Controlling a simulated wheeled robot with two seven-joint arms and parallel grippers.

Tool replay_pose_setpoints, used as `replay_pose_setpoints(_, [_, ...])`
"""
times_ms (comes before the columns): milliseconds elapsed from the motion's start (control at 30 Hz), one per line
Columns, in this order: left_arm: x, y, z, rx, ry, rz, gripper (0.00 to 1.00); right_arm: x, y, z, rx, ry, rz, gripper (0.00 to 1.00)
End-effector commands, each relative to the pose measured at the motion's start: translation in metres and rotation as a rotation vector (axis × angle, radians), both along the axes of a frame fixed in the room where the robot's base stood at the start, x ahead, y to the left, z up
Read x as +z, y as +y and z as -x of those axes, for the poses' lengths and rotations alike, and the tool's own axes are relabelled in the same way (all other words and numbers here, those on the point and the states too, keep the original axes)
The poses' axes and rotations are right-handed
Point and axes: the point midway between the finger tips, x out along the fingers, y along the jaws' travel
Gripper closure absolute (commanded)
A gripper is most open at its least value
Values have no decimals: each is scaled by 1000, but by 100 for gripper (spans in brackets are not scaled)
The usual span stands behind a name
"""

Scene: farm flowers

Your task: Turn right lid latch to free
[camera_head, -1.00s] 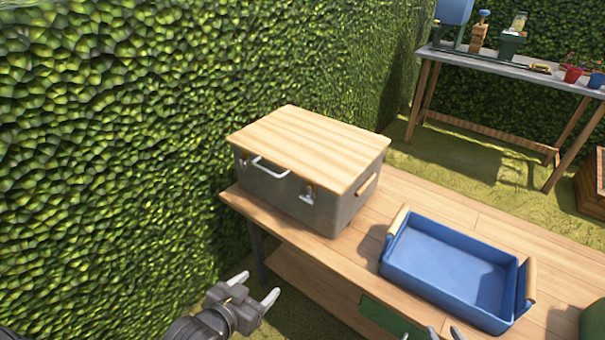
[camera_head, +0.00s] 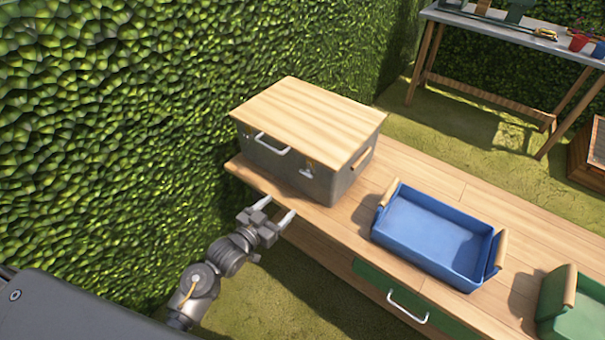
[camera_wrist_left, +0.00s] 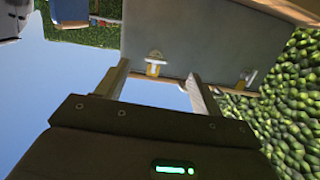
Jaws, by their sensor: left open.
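The grey box (camera_head: 285,175) with a flat wooden lid (camera_head: 310,118) stands on the far left end of the wooden bench. The right lid latch (camera_head: 308,170) is a small metal fitting on the front face, just under the lid edge. It also shows in the left wrist view (camera_wrist_left: 155,62), upside down, close to the gap between the fingertips; I cannot tell its exact turn. The left latch (camera_wrist_left: 245,78) is to its right in that view. My left gripper (camera_head: 279,207) is open and empty, in front of the box and below the latch, apart from it. My right gripper is out of view.
A blue tray (camera_head: 430,255) and a green container (camera_head: 572,318) stand on the bench (camera_head: 420,175) to the right. A hedge (camera_head: 120,130) closes the left side.

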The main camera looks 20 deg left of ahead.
Motion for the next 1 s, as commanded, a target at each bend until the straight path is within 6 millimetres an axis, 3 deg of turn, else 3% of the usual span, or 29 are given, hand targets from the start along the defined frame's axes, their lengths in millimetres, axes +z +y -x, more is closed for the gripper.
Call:
replay_pose_setpoints(33, [5, 0, -6, -11, -32, 17, 33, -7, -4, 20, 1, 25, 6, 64])
replay_pose_setpoints(100, [10, -1, -12, -24, -72, 39, 33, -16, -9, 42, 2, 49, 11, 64])
replay_pose_setpoints(300, [17, -2, -20, -44, -129, 75, 33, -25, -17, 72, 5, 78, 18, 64])
replay_pose_setpoints(567, [17, -4, -27, -46, -134, 79, 33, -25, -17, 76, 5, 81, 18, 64])
replay_pose_setpoints(1000, [18, -32, -97, -46, -133, 79, 33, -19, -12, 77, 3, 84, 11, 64])
